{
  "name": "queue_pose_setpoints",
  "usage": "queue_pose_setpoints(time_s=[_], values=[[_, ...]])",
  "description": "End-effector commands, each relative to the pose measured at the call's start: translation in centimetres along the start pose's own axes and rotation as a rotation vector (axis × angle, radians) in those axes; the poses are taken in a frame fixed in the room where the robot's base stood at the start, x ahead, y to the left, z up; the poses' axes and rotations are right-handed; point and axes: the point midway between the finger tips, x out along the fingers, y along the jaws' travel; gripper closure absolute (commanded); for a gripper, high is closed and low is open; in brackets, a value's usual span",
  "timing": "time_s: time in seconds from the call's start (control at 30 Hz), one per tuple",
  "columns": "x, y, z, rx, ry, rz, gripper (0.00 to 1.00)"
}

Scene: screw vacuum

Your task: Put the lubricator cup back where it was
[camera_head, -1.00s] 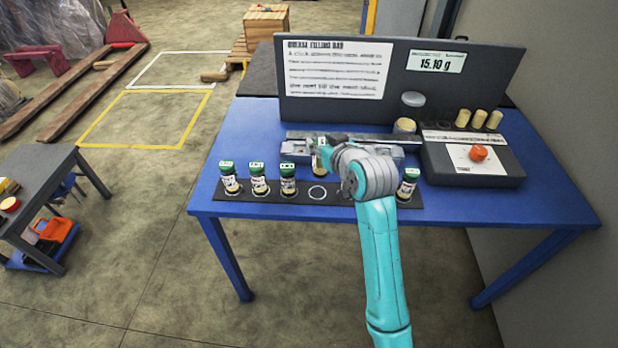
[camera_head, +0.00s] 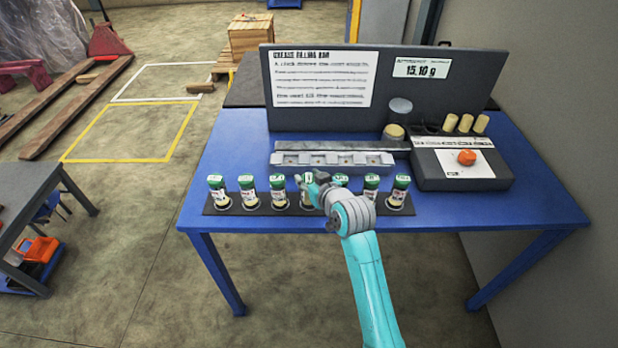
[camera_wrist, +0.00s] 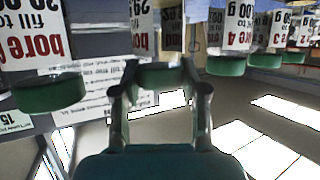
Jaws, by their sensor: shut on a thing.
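My gripper (camera_head: 311,188) is shut on a lubricator cup (camera_head: 306,196) with a green cap and a white label. The held cup stands upright in the middle of the row on the black strip (camera_head: 232,208), lined up with its neighbours. Its base is partly hidden, so I cannot tell if it touches the strip. In the wrist view, which is upside down, my gripper (camera_wrist: 161,95) has a finger on each side of the held cup (camera_wrist: 160,74). Similar cups stand close by, such as the left-end one (camera_head: 218,189) and the right-end one (camera_head: 400,189).
The grey filling bar (camera_head: 330,160) with its trough lies behind the row. The upright panel (camera_head: 430,90) reads 15.10 g. The control box (camera_head: 462,172) with an orange knob (camera_head: 466,158) sits at the right. The front table edge (camera_head: 300,224) is clear.

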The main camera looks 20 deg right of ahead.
Motion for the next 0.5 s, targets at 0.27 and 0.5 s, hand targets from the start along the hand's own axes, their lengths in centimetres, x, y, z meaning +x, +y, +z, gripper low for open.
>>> queue_pose_setpoints(time_s=[0.27,0.5], values=[[0.03,0.00,0.02,0.000,0.001,0.000,1.00],[0.07,0.00,0.10,0.000,0.001,0.000,0.32]])
